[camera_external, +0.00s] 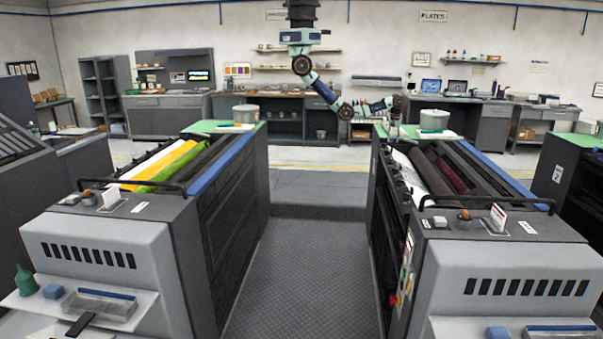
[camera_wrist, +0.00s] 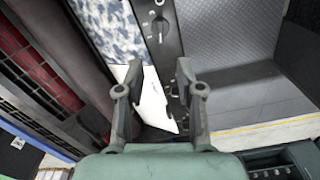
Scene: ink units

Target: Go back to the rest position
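My gripper (camera_external: 393,127) hangs from the gantry arm at the back end of the right ink unit (camera_external: 480,255). It is beside the unit's green top plate, on its inner side. In the wrist view my gripper (camera_wrist: 159,72) points down with its two fingers apart. A white sheet-like surface (camera_wrist: 152,100) shows below and between them, and I see nothing gripped. The dark roller and red strip of the unit (camera_wrist: 40,55) lie to the left in that view.
The left ink unit (camera_external: 120,235) has yellow and green rollers. A grey pot (camera_external: 246,113) stands on its back end, and another pot (camera_external: 434,120) stands near my gripper. The aisle floor (camera_external: 315,240) between the units is clear. Benches line the back wall.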

